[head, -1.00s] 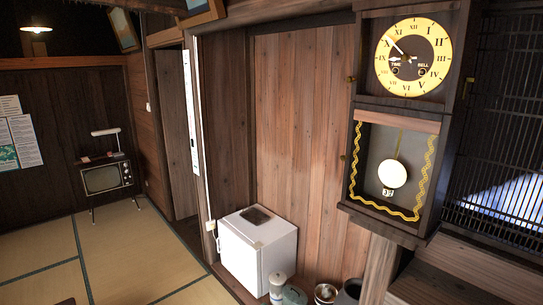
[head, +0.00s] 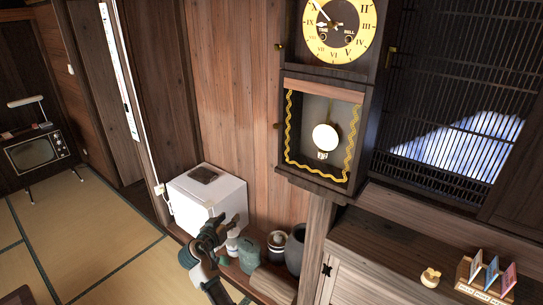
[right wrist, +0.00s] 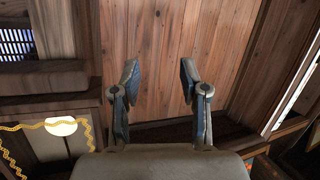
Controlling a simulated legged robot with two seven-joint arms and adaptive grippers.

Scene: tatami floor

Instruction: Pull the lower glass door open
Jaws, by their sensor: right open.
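The wall clock (head: 330,90) hangs on a wooden post, with a round yellow dial in its upper part. Its lower glass door (head: 312,172) has gold wavy trim, with a round pendulum behind it. The door looks shut, with a small brass knob (head: 276,126) on its left edge. My right gripper (head: 230,222) is below and left of the clock, apart from it, in front of the white box. In the right wrist view my right gripper (right wrist: 159,78) is open and empty, facing wooden planks. Part of the gold trim (right wrist: 32,126) shows at lower left there. My left gripper is not visible.
A white box (head: 185,196) stands against the plank wall, with jars and a green pot (head: 249,254) beside it. A wooden cabinet (head: 400,255) below the clock holds small items at right. The space in front of the clock door looks clear.

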